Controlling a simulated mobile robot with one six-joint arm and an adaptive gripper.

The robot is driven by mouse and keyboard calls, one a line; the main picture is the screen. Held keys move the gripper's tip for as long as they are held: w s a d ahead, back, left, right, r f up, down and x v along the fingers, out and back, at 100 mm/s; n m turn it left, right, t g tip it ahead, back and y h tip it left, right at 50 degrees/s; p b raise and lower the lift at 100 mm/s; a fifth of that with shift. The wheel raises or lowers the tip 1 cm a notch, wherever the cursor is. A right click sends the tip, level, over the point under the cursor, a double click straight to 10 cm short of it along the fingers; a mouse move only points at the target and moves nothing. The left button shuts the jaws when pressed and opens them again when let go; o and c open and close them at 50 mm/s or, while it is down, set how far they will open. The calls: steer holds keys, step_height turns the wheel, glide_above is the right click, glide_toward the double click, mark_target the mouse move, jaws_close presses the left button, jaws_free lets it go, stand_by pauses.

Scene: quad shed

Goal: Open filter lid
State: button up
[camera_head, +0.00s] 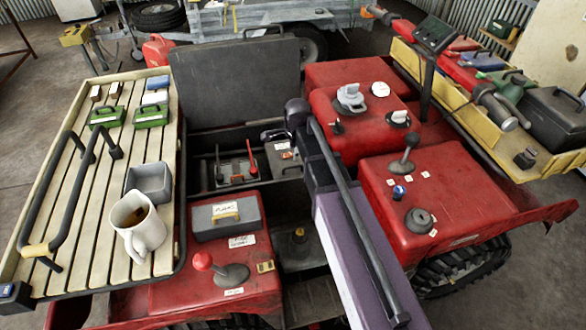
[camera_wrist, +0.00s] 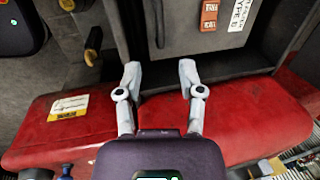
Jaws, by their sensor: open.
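No lid is clearly marked as the filter lid, so I cannot be sure which it is. A grey panel with orange and white labels (camera_wrist: 192,42) lies just beyond my fingers in the wrist view. It may be the labelled grey box (camera_head: 284,158) in the open bay in the head view, partly hidden by my gripper. My gripper (camera_wrist: 160,72) is open and empty, its two pale fingers apart over a red surface (camera_wrist: 255,120). In the head view, my gripper (camera_head: 274,134) is partly hidden at the bay's edge. I cannot tell whether the fingers touch anything.
A large dark panel (camera_head: 240,82) stands raised behind the bay. A slatted rack (camera_head: 75,215) at left carries a mug (camera_head: 138,225) and a grey tray (camera_head: 150,181). A grey box with a yellow handle (camera_head: 226,218) and levers stand on the red body. Right: a loaded yellow tray (camera_head: 540,165).

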mark_target(293, 167)
steer(key=shift+w+a+f+b, duration=0.1)
steer(key=shift+w+f+b, duration=0.2)
steer(key=shift+f+b, duration=1.05)
steer(key=shift+w+f+b, duration=0.25)
steer(key=shift+f+b, duration=1)
steer(key=shift+f, duration=0.15)
steer(key=shift+w+a+f+b, duration=0.1)
steer(key=shift+w+f+b, duration=0.2)
steer(key=shift+f+b, duration=1.05)
steer(key=shift+c, duration=0.2)
jaws_close()
